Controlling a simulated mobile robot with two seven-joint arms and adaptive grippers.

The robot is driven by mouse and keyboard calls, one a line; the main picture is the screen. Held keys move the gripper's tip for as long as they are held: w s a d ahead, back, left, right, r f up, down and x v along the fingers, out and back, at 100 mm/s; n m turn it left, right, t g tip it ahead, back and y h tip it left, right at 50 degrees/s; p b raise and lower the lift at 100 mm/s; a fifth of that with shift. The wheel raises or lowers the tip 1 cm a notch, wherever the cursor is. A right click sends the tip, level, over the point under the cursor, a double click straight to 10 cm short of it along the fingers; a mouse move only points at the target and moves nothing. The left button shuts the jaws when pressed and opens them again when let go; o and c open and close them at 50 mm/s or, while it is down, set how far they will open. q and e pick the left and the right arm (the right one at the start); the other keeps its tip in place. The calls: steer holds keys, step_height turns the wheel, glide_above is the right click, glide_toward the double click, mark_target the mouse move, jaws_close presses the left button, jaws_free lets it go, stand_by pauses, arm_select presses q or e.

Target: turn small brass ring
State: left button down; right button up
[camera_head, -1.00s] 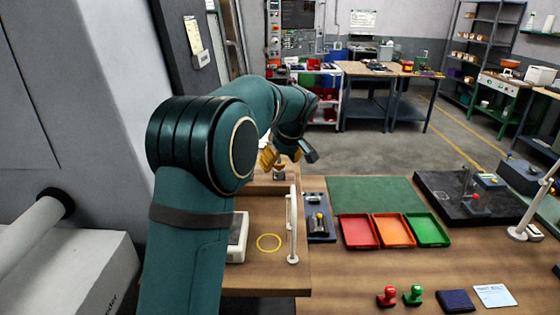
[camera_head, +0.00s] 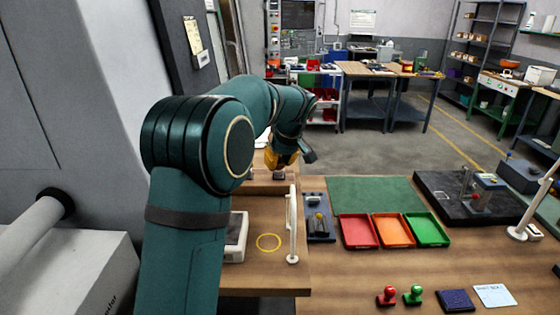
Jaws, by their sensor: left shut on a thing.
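My left arm comes in from the left and reaches over the wooden bench at the left. My left gripper (camera_head: 283,160), with orange-yellow fingers, points down at the bench's far end. It is shut at a small grey block (camera_head: 279,175). The thing between its fingers is too small and too covered to make out; no brass ring shows clearly. A thin yellow circle (camera_head: 268,242) lies on the bench nearer to me, with nothing standing in it. My right gripper is not in view.
A white post rail (camera_head: 292,225) stands at the bench's right edge, beside a white scale-like box (camera_head: 237,236). Red (camera_head: 357,243), orange (camera_head: 393,241) and green (camera_head: 428,241) trays lie at the right, before a bare green mat (camera_head: 375,194). Two stamps stand at the front.

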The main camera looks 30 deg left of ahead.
arm_select(q)
steer(key=m+t, duration=0.1)
steer(key=m, duration=0.2)
steer(key=shift+s+a+m+h+b, duration=0.1)
steer(key=shift+a+m+h+b, duration=0.05)
steer(key=shift+m+h+b, duration=0.2)
steer(key=shift+m+t+h, duration=0.4)
steer(key=shift+m+h, duration=0.25)
steer(key=shift+m, duration=1.1)
steer(key=c, duration=0.6)
jaws_free()
steer(key=shift+o, duration=0.2)
steer(key=v, duration=1.2)
